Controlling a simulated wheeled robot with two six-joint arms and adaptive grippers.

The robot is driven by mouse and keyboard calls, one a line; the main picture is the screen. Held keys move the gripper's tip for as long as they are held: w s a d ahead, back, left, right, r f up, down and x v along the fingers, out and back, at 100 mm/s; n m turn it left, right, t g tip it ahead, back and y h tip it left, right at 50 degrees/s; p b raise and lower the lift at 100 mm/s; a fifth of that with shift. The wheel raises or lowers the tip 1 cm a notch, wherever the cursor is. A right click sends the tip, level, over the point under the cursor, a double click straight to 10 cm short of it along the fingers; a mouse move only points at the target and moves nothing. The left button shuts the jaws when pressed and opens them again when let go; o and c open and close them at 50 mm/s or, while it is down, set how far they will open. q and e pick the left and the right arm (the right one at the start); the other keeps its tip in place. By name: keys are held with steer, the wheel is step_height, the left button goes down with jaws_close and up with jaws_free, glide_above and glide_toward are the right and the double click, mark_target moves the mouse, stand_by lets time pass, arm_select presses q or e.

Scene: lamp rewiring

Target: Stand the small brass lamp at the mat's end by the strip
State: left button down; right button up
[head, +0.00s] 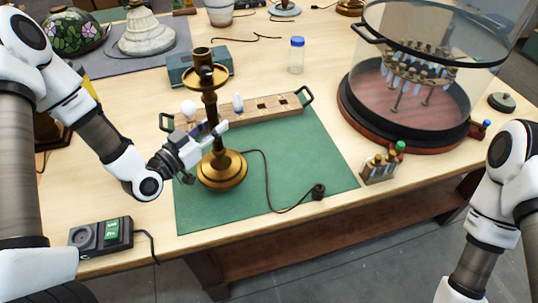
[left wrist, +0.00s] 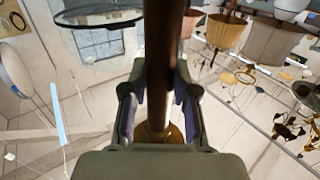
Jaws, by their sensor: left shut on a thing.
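The small brass lamp (head: 222,172) is upright over the left part of the green mat (head: 300,160), with its round base toward the viewer. I cannot tell whether the base touches the mat. Its dark cord runs right to a black plug (head: 318,190). My left gripper (head: 208,138) is shut on the lamp's stem; in the left wrist view the dark stem (left wrist: 163,60) stands between the two fingers. The wooden strip (head: 270,107), with black end handles, lies along the mat's far end, behind the lamp. My right gripper is out of frame.
Two white bulbs (head: 238,103) stand at the strip's left part. Behind it are a blue-grey box (head: 200,66) and a blue-capped jar (head: 297,56). A glass drum (head: 400,110) and a small wooden rack (head: 378,170) stand right.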

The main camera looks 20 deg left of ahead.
arm_select(q)
steer(key=s+a+p, duration=0.4)
steer(key=a+p, duration=0.1)
steer(key=shift+a, duration=0.2)
stand_by(0.3)
steer(key=shift+w+f+b, duration=0.1)
steer(key=shift+f+b, duration=2)
steer(key=shift+f, duration=0.25)
stand_by(1.1)
steer(key=c, duration=0.8)
jaws_free()
steer(key=shift+d, duration=0.1)
step_height(320, 180, up, 10)
steer(key=shift+r, duration=0.1)
